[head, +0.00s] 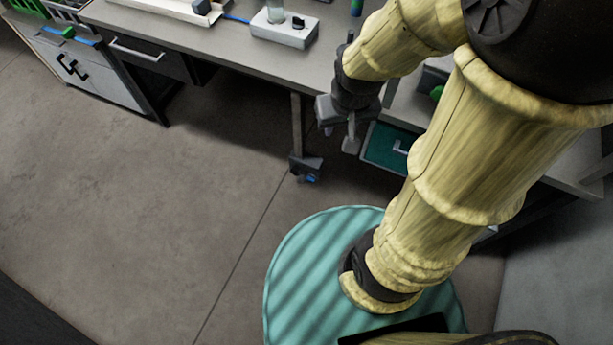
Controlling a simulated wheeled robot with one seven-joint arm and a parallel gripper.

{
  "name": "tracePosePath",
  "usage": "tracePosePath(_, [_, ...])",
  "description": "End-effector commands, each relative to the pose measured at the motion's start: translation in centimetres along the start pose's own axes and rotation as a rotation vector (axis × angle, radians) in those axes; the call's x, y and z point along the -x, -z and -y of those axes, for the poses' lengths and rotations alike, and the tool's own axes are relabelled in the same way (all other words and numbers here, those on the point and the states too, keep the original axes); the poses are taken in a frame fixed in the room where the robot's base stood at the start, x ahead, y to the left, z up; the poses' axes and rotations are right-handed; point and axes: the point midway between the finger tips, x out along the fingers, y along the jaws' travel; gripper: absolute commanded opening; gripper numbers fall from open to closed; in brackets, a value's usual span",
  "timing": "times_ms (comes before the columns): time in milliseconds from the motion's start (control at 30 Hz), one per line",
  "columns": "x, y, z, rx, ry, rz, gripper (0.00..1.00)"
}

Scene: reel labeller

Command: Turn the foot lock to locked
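The foot lock (306,164) is a small dark block at the bottom of a bench leg, near the middle of the head view. A small blue part (312,179) sticks out at its lower front; its setting is too small to read. My gripper (340,140) is above and to the right of the foot lock in the picture, beside the bench's front edge. Its two grey fingers look apart with nothing between them. It appears clear of the foot lock, though the depth gap is hard to judge.
The grey bench (235,52) runs across the top, carrying a white box (284,34) with a black knob. A drawer cabinet (95,72) stands at left. A green panel (385,146) lies right of my gripper. The floor (150,220) at left is clear.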

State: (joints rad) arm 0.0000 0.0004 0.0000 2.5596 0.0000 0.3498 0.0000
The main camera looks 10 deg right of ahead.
Motion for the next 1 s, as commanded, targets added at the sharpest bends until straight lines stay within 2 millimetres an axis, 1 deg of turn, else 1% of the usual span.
tracePosePath(367, [-0.1, 0.0, 0.0, 0.000, 0.000, 0.000, 0.34])
tracePosePath(467, [-0.9, 0.3, 0.2, 0.005, 0.005, -0.006, 0.34])
tracePosePath(533, [-2.3, 0.7, 0.7, 0.012, 0.013, -0.015, 0.34])
tracePosePath(567, [-3.1, 1.0, 0.9, 0.017, 0.016, -0.022, 0.34])
tracePosePath(667, [-6.7, 2.4, 2.0, 0.039, 0.033, -0.051, 0.34])
tracePosePath(700, [-8.4, 3.1, 2.5, 0.047, 0.038, -0.066, 0.34])
tracePosePath(767, [-11.1, 4.2, 3.2, 0.060, 0.044, -0.093, 0.34])
tracePosePath(800, [-12.9, 4.9, 3.8, 0.069, 0.046, -0.111, 0.34])
tracePosePath(867, [-15.6, 5.9, 4.5, 0.084, 0.046, -0.137, 0.34])
tracePosePath(900, [-17.4, 6.5, 5.1, 0.094, 0.044, -0.155, 0.34])
tracePosePath(967, [-20.1, 7.5, 5.8, 0.109, 0.038, -0.182, 0.34])
tracePosePath(1000, [-22.0, 8.0, 6.3, 0.118, 0.031, -0.199, 0.34])
